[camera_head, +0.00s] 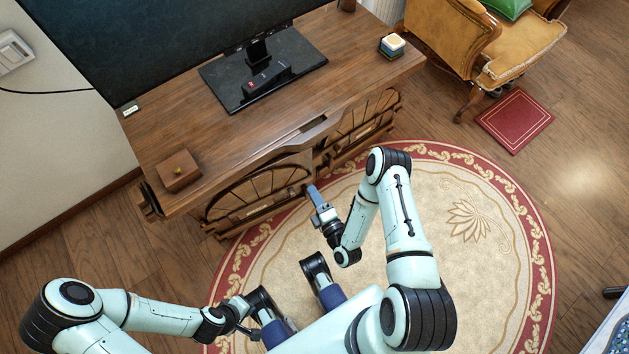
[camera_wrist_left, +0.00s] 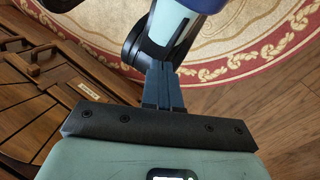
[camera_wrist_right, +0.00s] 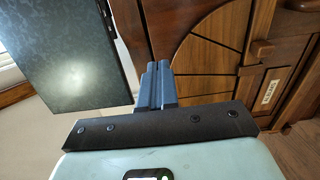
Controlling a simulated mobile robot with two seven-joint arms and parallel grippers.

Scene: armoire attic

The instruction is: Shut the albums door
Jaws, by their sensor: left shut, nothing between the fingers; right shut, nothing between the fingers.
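The wooden cabinet under the television has two low fronts with arched, spoked patterns, a left door (camera_head: 262,190) and a right door (camera_head: 362,118). I cannot tell from the head view which is the albums door or how far either stands open. My right gripper (camera_head: 314,194) is shut and empty, just in front of the left door's right end. My left gripper (camera_head: 252,333) is shut and empty, low by my base.
A television (camera_head: 150,35) stands on the cabinet top (camera_head: 240,125), with a small wooden box (camera_head: 178,172) and stacked coasters (camera_head: 391,45). A round rug (camera_head: 470,245) covers the floor in front. An armchair (camera_head: 510,50) and a red mat (camera_head: 515,122) are at the right.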

